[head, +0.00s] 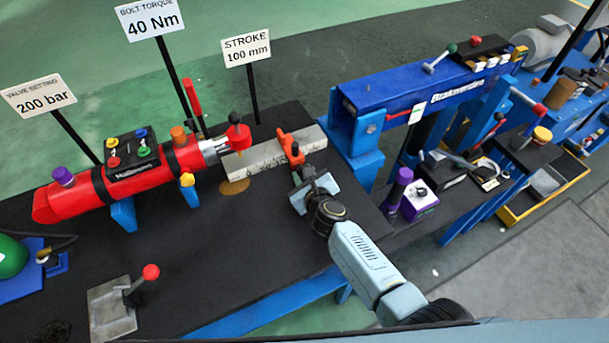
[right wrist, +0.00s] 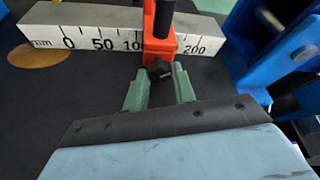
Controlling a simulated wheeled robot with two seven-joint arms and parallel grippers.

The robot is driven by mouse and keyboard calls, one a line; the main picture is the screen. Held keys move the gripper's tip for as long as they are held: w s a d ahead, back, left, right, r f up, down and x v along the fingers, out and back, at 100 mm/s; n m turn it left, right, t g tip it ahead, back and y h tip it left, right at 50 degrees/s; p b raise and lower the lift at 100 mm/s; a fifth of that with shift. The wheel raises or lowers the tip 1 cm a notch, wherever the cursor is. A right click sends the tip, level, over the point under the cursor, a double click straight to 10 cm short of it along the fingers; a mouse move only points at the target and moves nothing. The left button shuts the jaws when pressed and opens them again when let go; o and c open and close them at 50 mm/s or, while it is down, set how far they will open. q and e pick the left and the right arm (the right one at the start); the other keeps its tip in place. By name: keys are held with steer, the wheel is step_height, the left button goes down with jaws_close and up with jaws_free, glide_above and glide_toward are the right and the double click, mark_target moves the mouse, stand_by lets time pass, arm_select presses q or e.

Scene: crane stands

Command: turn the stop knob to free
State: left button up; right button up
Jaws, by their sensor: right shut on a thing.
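The orange stop (head: 291,148) sits across the white scale bar (head: 262,156) at the centre of the bench. In the right wrist view the stop (right wrist: 158,50) stands between the 100 and 200 marks and hides the part between. Its black knob (right wrist: 160,69) faces my right gripper. My right gripper (head: 301,180) reaches in from the lower right; its green fingers (right wrist: 161,84) are shut on the knob, one on each side. The knob's setting cannot be read. My left gripper is not in view.
A red cylinder (head: 125,178) with its rod end lies left of the bar. A red-knobbed lever (head: 135,284) stands at the front left. The black bench top (head: 235,262) in front is clear.

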steer(key=shift+f, duration=0.1)
stand_by(0.4)
steer(key=o, duration=1)
steer(key=shift+s, duration=0.1)
steer(key=shift+s+r, duration=0.2)
steer(key=p+v, duration=0.6)
steer(key=v, duration=0.6)
steer(key=shift+s, duration=0.35)
